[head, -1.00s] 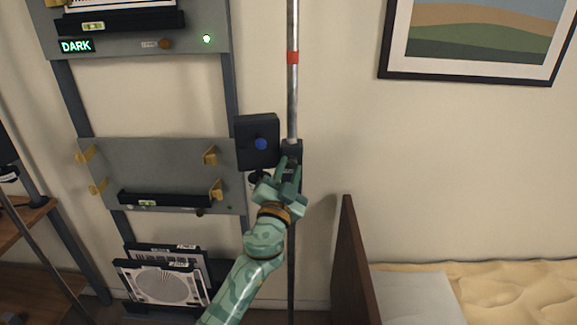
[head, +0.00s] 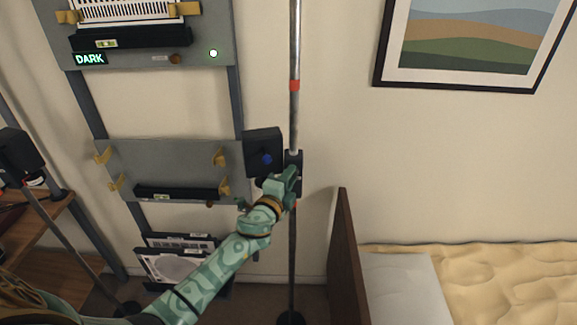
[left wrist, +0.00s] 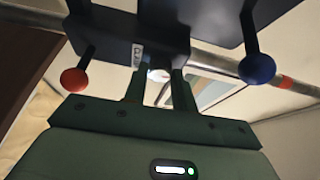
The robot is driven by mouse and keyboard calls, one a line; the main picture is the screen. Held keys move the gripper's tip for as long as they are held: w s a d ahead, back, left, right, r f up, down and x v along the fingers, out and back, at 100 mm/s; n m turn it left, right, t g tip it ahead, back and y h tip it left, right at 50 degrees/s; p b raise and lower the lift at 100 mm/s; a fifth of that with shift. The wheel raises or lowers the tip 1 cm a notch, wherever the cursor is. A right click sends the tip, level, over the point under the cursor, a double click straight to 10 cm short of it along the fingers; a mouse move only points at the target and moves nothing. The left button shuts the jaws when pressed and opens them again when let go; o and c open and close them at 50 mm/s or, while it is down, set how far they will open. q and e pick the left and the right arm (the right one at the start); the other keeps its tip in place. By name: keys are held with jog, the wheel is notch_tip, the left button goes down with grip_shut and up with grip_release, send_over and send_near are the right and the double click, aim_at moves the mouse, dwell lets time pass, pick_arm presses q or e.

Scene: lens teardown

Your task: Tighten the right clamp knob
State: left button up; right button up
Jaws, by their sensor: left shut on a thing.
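The right clamp is a black block (head: 293,160) on the upright metal pole, with a flat black box beside it. A red ball knob (left wrist: 75,80) shows at the left there. My left gripper (head: 287,178) is at the pole, at the lower part of the clamp. Its fingers (left wrist: 155,85) end at the black block, between the two knobs, and are shut on it. The exact contact is partly hidden. My right gripper is not in view.
The shelf rack (head: 188,160) stands left of the pole, with a lit DARK sign (head: 90,59). A second stand (head: 20,155) is at far left. A brown bed board (head: 343,250) and the bed (head: 500,285) are at right.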

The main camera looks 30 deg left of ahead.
pick_arm(q)
jog(key=m+p, duration=0.1)
jog(key=p, duration=0.1)
jog(key=shift+r+m+g+p, duration=0.3)
jog(key=shift+m+g+p, duration=0.05)
jog(key=shift+m+g, duration=0.05)
jog(key=shift+f+m+g+p, duration=0.15)
jog(key=shift+m+g+p, duration=0.15)
jog(key=shift+m+p, duration=0.45)
jog(key=shift+f, duration=0.1)
jog(key=o, duration=1)
jog(key=shift+d, duration=0.1)
jog(key=shift+s, duration=0.5)
jog(key=s+d+r, duration=0.1)
jog(key=s, duration=1.4)
jog(key=shift+r, duration=0.4)
jog(key=shift+s, duration=0.1)
